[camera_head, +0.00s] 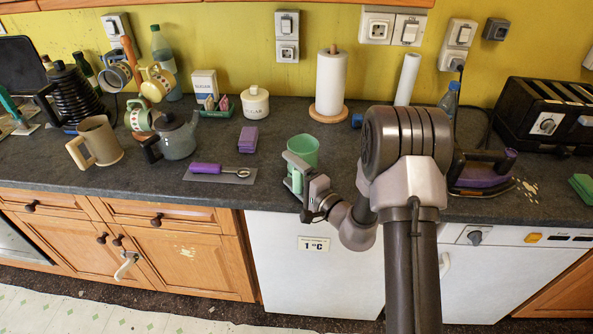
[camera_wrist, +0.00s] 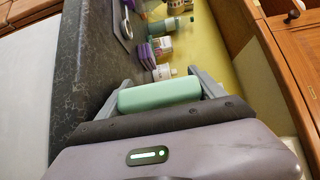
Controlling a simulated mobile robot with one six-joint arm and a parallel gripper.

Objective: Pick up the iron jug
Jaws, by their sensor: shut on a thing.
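The iron jug, a small green plastic jug (camera_head: 304,149), is at the front edge of the counter in the head view, its handle side toward me. My gripper (camera_head: 296,178) is at its near side, shut on the handle. In the wrist view, a pale green part of the jug (camera_wrist: 158,95) fills the space between my two grey fingers (camera_wrist: 165,84). The jug looks upright. Its base is partly hidden by my gripper, so I cannot tell whether it touches the counter.
The purple and black iron (camera_head: 482,172) stands right of my arm. A paper towel roll (camera_head: 330,84) is behind the jug. A purple-handled tool on a grey mat (camera_head: 236,176) lies left, near a grey teapot (camera_head: 178,140). A black toaster (camera_head: 545,110) is far right.

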